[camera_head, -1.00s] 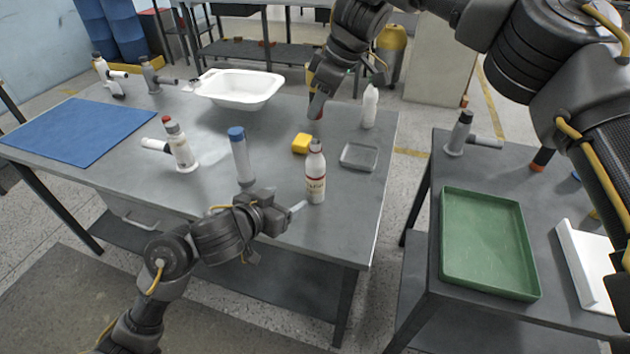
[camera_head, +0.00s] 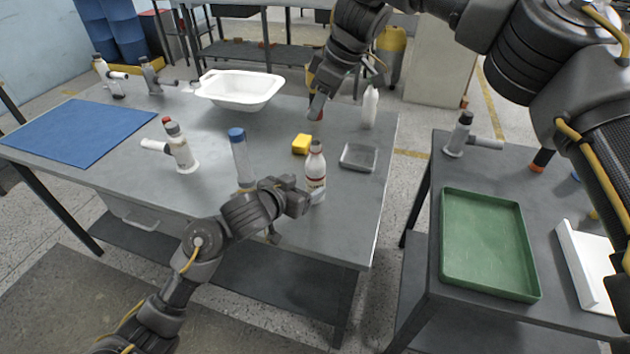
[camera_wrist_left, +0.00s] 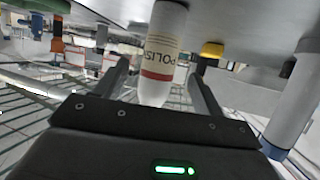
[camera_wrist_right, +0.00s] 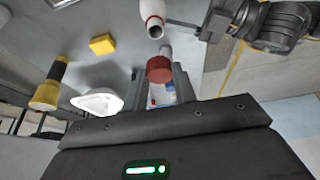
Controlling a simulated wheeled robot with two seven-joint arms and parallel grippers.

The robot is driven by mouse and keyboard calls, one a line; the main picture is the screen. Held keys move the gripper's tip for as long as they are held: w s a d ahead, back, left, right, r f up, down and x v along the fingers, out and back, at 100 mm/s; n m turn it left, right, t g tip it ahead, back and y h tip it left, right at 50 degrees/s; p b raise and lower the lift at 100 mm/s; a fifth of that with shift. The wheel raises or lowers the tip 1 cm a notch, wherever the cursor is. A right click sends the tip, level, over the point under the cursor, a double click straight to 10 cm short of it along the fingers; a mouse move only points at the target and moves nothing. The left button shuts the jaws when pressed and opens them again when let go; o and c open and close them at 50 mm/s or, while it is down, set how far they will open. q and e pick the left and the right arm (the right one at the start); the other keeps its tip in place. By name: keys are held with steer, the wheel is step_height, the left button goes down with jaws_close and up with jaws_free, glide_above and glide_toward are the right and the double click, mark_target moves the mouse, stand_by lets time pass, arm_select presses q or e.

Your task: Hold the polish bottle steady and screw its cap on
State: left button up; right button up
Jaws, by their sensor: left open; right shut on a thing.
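The polish bottle (camera_head: 316,174) stands upright near the front right of the grey table. It is white with a printed label and also shows in the left wrist view (camera_wrist_left: 162,50). My left gripper (camera_head: 308,199) is open, with its fingers on both sides of the bottle in the left wrist view. My right gripper (camera_head: 319,112) is shut on a red cap (camera_wrist_right: 159,69), held above the table behind the bottle. In the right wrist view the bottle's mouth (camera_wrist_right: 155,28) is open and apart from the cap.
A white bottle (camera_head: 370,108) and white basin (camera_head: 240,90) are farther back. A green tray (camera_head: 488,245) lies on the right table.

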arm_select(q)
steer(key=x, duration=0.5)
steer(key=shift+w+d+f, duration=0.2)
steer(key=shift+w, duration=0.1)
steer(key=shift+c, duration=0.4)
steer(key=c, duration=1.4)
arm_select(e)
glide_above(311, 145)
steer(key=d, duration=0.2)
steer(key=shift+w+a+f, duration=0.1)
steer(key=shift+w+f, duration=0.05)
steer(key=shift+f, duration=1.1)
steer(key=shift+w+a+f, duration=0.1)
steer(key=shift+f, duration=1.15)
steer(key=shift+f, duration=0.1)
steer(key=shift+f, duration=0.75)
arm_select(q)
jaws_close()
arm_select(e)
steer(key=shift+f, duration=0.6)
